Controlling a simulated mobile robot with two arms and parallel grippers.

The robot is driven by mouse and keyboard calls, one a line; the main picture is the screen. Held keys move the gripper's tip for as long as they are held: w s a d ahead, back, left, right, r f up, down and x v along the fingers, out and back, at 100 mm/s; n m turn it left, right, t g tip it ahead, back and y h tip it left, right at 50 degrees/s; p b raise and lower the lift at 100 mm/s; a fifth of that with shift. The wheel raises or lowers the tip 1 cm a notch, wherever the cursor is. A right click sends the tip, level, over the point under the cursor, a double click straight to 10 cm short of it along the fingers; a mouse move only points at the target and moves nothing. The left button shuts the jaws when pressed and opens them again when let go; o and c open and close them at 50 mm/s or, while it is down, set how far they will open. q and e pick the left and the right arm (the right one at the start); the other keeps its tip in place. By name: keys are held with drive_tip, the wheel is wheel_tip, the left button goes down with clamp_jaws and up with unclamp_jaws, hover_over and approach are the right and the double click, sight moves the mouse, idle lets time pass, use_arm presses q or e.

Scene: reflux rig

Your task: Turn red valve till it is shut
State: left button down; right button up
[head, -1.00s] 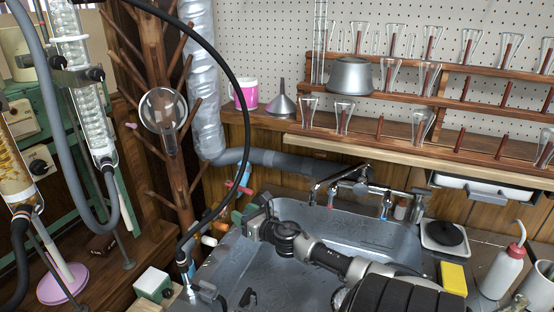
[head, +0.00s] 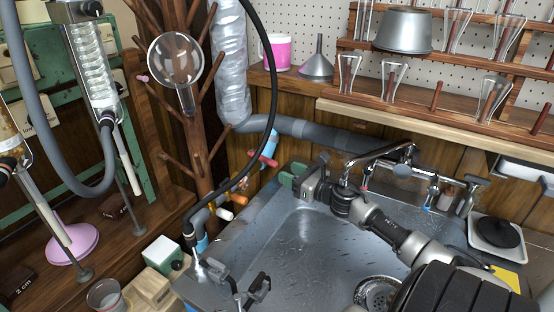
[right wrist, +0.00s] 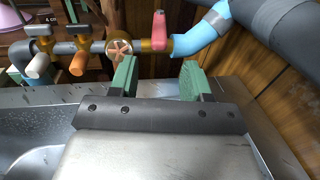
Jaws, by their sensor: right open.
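The red valve (head: 263,160) sits on the pipe along the wall behind the sink. In the right wrist view its red lever (right wrist: 158,30) points upward in the picture, roughly across the pipe, beside a light blue elbow. My right gripper (head: 291,180) is over the sink's back left corner, just right of and below the red valve in the head view. In the right wrist view its green fingers (right wrist: 158,80) are apart with nothing between them. The lever is beyond the fingertips, above the gap, and appears untouched. My left gripper is not in view.
A black hose (head: 272,100) arches down close by. The metal sink (head: 290,255) is below my arm. A hanging round flask (head: 176,62) is at the upper left.

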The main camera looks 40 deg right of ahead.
sight(271, 164)
drive_tip(key=shift+w+a, duration=0.25)
drive_tip(key=shift+w, duration=1.6)
drive_tip(key=shift+w+a, duration=0.2)
drive_tip(key=shift+w, duration=1.65)
clamp_jaws()
